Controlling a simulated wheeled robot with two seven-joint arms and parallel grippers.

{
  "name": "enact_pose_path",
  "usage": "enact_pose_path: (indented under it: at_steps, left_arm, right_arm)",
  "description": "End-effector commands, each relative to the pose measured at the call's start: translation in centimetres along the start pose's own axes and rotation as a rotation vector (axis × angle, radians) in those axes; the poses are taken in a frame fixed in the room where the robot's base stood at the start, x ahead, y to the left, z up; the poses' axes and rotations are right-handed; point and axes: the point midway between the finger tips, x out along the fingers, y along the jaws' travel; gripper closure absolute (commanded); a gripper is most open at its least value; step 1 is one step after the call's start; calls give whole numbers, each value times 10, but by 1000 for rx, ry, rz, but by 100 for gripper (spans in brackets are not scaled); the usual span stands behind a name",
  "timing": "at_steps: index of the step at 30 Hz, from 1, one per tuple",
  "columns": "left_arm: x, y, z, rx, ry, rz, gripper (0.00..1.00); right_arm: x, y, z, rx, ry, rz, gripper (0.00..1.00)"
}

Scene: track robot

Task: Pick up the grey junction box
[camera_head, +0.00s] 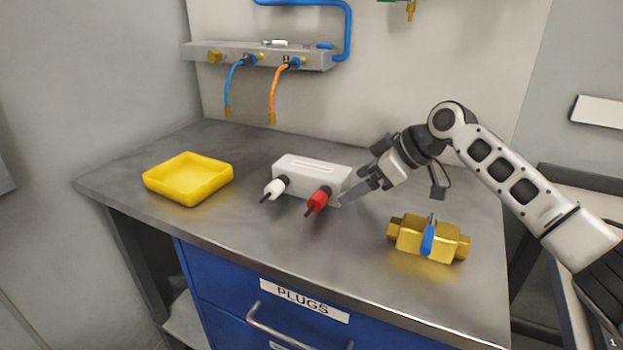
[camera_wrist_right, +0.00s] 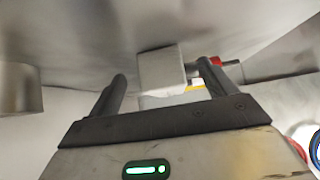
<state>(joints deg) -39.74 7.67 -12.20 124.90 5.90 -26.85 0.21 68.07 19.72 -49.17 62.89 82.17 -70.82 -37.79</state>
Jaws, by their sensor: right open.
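The grey junction box (camera_head: 312,175) is a pale block lying on the metal worktop. A white connector (camera_head: 275,187) and a red connector (camera_head: 318,200) stick out of its front side. My right gripper (camera_head: 352,190) is at the box's right end, with its jaws open. In the right wrist view, the end of the box (camera_wrist_right: 163,70) shows between the two dark fingers (camera_wrist_right: 160,88). I cannot tell whether the fingers touch it. My left gripper is in neither view.
A yellow tray (camera_head: 188,180) stands left on the worktop (camera_head: 250,225). A brass valve with a blue handle (camera_head: 428,240) lies front right. Behind, a wall shelf (camera_head: 255,56) has a blue hose and an orange hose hanging down. The worktop's front middle is clear.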

Motion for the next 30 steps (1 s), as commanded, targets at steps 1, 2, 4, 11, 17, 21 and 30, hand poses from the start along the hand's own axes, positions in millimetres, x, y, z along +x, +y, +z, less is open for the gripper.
enact_pose_path:
  at_steps: [1,2,4,11,17,21,30]
  left_arm:
    - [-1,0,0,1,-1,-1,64]
    - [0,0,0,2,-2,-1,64]
    - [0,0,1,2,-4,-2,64]
    - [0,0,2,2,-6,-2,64]
    - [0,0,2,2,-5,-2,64]
    - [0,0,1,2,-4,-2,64]
    - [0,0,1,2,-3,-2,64]
  right_arm:
    - [8,0,-1,-1,-2,-1,16]
    - [13,0,-1,0,-1,-1,16]
    - [20,1,0,1,-1,0,16]
    - [28,1,0,0,0,1,16]
    - [27,1,0,0,0,1,47]
    - [26,1,-2,-1,5,2,74]
    - [25,1,-4,-1,5,2,74]
